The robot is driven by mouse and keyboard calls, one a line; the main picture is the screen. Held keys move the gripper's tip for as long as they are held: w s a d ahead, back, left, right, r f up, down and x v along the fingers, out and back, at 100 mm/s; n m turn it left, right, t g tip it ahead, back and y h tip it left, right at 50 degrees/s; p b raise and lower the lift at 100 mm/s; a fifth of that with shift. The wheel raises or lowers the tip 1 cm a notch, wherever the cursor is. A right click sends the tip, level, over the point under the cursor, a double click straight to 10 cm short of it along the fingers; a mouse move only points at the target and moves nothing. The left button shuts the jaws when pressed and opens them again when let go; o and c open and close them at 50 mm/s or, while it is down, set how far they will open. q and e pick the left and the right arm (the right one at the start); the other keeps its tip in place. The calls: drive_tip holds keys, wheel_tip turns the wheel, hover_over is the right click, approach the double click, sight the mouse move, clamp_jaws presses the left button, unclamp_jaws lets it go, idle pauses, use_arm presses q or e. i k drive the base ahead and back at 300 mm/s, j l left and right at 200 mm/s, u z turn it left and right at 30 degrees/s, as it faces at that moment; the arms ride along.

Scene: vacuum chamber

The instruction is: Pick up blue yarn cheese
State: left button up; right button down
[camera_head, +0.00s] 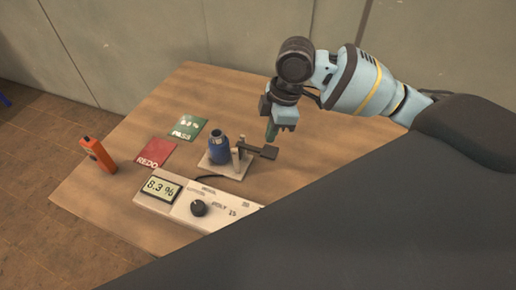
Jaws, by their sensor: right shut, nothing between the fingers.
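The blue yarn cheese (219,150) stands upright on a small pale base plate (222,168) near the middle of the table. A dark lever-like arm on a post stands close to its right side. My right gripper (272,133) is above the table, to the right of the cheese and apart from it. It points down, with its fingers shut and nothing between them. My left gripper is not in view.
On the wooden table (319,137) lie a green card (187,128) and a red card (154,153). An orange handheld device (99,155) stands at the left edge. A white meter box (216,205) reading 8.3 % sits in front. The table's back is clear.

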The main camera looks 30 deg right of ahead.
sight(218, 143)
drive_tip(key=k+j, duration=0.8)
drive_tip(key=k, duration=0.05)
